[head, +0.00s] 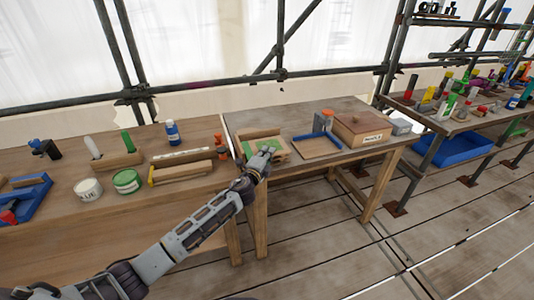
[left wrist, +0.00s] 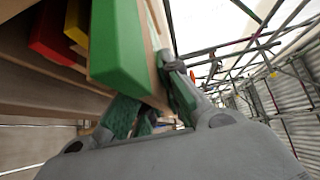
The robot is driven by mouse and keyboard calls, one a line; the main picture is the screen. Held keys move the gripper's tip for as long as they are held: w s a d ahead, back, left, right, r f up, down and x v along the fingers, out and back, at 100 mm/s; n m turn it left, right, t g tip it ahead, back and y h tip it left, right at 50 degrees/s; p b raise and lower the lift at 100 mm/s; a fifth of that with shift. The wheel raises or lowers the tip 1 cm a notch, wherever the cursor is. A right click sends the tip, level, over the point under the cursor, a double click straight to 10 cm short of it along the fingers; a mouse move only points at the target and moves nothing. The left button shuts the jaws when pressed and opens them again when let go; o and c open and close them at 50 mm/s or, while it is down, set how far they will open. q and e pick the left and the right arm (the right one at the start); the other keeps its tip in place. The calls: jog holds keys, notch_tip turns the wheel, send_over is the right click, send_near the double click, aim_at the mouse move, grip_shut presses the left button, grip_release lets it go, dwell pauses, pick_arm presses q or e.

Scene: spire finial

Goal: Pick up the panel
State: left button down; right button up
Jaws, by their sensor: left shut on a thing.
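The panel looks like a light wooden piece with a green part (head: 278,154), at the left of the second workbench in the head view. In the left wrist view a large green face (left wrist: 117,45) stands up close beside a thin wooden edge. My left gripper (head: 265,153) is at the front of this piece, and it also shows in the left wrist view (left wrist: 150,108). Its fingers are shut on the panel's edge, one finger on each side. Red (left wrist: 52,35) and yellow (left wrist: 77,20) parts show beyond. The gripper hides part of the panel. My right gripper is not in view.
A blue-edged tray (head: 317,155) and a brown box (head: 361,130) stand to the right on the same bench. The left bench holds a green tin (head: 127,182), a white tin (head: 88,190) and a blue bottle (head: 172,133). Scaffold poles (head: 280,74) stand behind.

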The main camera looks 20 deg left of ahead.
pick_arm(q)
notch_tip(320, 180, up, 9)
jog(key=shift+f+p, duration=0.2)
jog(key=shift+p, duration=0.9)
jog(key=shift+r, duration=0.6)
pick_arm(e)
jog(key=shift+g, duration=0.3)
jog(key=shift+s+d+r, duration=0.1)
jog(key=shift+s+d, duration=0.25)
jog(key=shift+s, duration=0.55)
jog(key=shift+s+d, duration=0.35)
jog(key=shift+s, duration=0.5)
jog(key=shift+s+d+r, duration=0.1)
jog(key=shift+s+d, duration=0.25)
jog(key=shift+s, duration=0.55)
pick_arm(q)
jog(key=shift+r, duration=0.15)
